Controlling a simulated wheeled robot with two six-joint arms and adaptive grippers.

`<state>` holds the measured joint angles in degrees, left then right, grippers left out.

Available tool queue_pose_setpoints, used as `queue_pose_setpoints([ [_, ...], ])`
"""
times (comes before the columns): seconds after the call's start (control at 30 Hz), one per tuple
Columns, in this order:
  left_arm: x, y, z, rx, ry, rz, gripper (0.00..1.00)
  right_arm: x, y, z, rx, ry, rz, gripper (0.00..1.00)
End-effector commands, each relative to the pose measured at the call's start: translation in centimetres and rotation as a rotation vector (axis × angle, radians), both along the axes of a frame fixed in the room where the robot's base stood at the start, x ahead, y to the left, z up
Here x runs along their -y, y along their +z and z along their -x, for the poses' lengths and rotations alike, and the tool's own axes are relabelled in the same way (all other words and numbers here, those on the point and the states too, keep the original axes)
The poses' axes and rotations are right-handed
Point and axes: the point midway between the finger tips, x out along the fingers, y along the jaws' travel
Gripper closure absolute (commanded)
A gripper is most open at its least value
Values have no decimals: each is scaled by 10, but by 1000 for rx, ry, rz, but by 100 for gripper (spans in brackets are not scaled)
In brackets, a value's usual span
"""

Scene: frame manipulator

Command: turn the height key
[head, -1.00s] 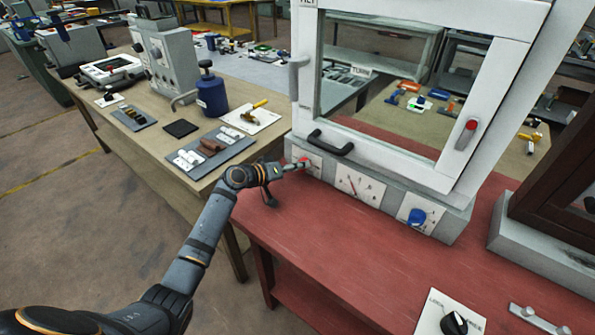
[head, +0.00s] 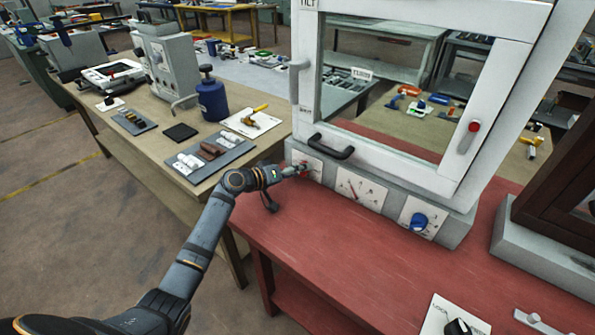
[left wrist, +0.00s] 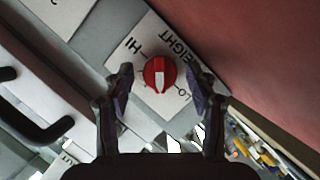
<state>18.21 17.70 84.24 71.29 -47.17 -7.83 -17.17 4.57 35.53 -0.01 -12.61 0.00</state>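My left gripper (left wrist: 161,82) is open, with one finger on each side of the knob and visible gaps between. In the head view my left gripper (head: 297,170) is at the left end of the grey base front and partly hides the red knob. My right gripper is not in view.
A white frame (head: 308,75) with a black handle (head: 330,146) stands above the base. A dial plate (head: 360,187) and a blue knob (head: 419,221) are to the right.

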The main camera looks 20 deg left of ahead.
Motion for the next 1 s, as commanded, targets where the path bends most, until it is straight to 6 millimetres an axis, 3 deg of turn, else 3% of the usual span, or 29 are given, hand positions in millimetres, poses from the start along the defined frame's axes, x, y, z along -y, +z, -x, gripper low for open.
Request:
queue_pose_setpoints([
  [0.37, -8, 2, 9, 0, 2, -5, 41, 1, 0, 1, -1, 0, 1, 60],
  [0.7, -52, 22, 72, -4, -2, -9, 41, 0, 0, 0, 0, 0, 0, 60],
  [1.0, -68, 32, 92, 0, -1, -2, 41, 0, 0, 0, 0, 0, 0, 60],
])
